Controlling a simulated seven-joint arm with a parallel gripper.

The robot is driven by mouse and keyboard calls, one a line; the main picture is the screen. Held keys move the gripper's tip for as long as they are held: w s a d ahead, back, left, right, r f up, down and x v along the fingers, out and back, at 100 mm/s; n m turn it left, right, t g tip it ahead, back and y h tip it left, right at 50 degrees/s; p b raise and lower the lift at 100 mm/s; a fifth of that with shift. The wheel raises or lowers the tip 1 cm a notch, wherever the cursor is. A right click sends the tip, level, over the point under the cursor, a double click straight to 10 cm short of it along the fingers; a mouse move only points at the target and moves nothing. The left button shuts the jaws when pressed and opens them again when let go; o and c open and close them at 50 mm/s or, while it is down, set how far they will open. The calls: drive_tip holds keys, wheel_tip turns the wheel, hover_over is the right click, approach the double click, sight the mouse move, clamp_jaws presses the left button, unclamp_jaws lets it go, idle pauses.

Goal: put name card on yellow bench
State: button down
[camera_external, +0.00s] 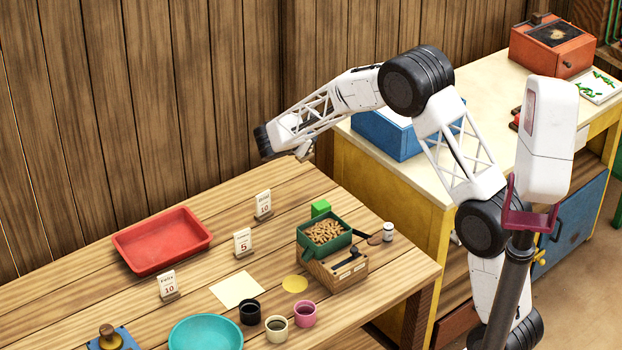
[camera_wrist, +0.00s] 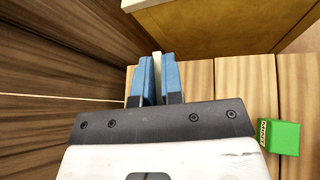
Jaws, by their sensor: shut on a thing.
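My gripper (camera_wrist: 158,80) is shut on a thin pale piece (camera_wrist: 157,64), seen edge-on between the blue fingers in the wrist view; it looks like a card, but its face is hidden. In the external view my gripper (camera_external: 304,152) is above the far end of the wooden table, and the held piece is too small to make out. The yellow bench (camera_external: 437,190), with a cream top, stands beyond the table to the right. Its edge also shows at the top of the wrist view (camera_wrist: 205,28). The gripper is apart from the bench.
A blue box (camera_external: 385,140) stands on the bench's near left part; an orange machine (camera_external: 552,45) is at its far end. The wooden table (camera_external: 215,190) holds a red tray (camera_external: 165,262), small number cards (camera_external: 243,242), a green block (camera_external: 320,208) and a green bin (camera_external: 338,243).

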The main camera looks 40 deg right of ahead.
drive_tip(key=s+d+g, duration=0.1)
drive_tip(key=s+d, duration=0.6)
drive_tip(key=s, duration=0.6)
drive_tip(key=s+d+g, duration=0.1)
drive_tip(key=s+d, duration=0.7)
drive_tip(key=s, duration=0.6)
drive_tip(key=s+d+g, duration=0.1)
drive_tip(key=s+d, duration=0.7)
drive_tip(key=s, duration=0.5)
drive_tip(key=shift+s+d+f, duration=0.15)
drive_tip(key=shift+s+d, duration=0.05)
drive_tip(key=shift+s, duration=0.05)
drive_tip(key=shift+w, duration=0.15)
drive_tip(key=w+d+f, duration=0.1)
drive_tip(key=w+d, duration=0.7)
drive_tip(key=w, duration=0.5)
drive_tip(key=shift+w+d+f, duration=0.15)
drive_tip(key=shift+w+f, duration=0.1)
drive_tip(key=shift+f, duration=1.75)
drive_tip(key=shift+f, duration=0.2)
